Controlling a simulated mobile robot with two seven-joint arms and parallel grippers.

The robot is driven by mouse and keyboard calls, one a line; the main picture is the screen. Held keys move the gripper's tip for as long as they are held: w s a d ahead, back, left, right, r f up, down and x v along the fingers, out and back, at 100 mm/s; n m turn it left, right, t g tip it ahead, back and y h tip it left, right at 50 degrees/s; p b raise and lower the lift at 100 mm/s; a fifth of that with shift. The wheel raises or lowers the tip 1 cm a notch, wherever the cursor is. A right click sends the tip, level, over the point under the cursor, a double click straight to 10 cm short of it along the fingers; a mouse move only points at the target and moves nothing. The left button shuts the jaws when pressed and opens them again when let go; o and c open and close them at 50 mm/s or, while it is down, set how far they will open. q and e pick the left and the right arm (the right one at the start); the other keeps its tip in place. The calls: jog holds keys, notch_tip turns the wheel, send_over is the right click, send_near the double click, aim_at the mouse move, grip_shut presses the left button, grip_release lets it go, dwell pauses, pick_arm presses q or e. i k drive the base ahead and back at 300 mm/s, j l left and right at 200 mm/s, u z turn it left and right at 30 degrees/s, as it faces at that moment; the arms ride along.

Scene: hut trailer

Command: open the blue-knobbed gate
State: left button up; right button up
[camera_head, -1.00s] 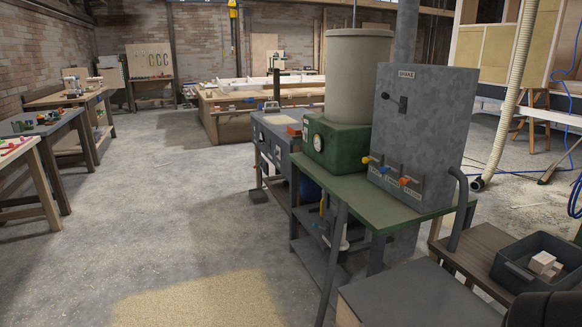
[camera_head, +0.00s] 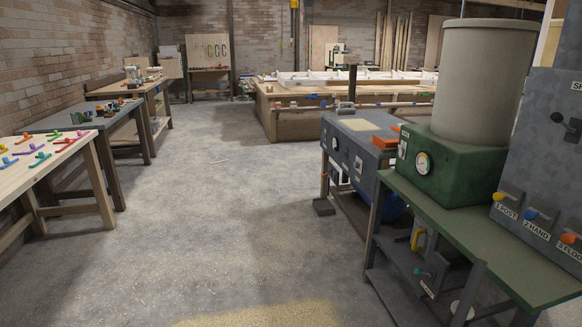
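A blue knob (camera_head: 530,214) sits on a small gate plate labelled "2 HAND" (camera_head: 538,227), on the front of a grey metal cabinet (camera_head: 552,150) at the right edge. To its left is a yellow-knobbed gate (camera_head: 498,196) labelled "1 POST". To its right is an orange-knobbed gate (camera_head: 569,238) labelled "3 FLOOR", partly cut by the frame edge. I cannot tell the blue gate's position at this size. Neither of my grippers is in view.
A green-topped bench (camera_head: 470,235) stands before the cabinet, carrying a green box with a gauge (camera_head: 423,162). A grey drum (camera_head: 484,75) stands on that box. Worktables (camera_head: 60,165) line the left wall. Open concrete floor (camera_head: 220,235) lies between.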

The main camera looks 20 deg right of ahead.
aim_at(529, 216)
jog(key=i+z, duration=0.35)
jog(key=i, duration=0.25)
jog(key=i+j+z, duration=0.35)
jog(key=i, duration=0.2)
jog(key=i+z, duration=0.55)
jog(key=z, duration=0.2)
jog(key=i+j+z, duration=0.2)
jog(key=z, duration=0.15)
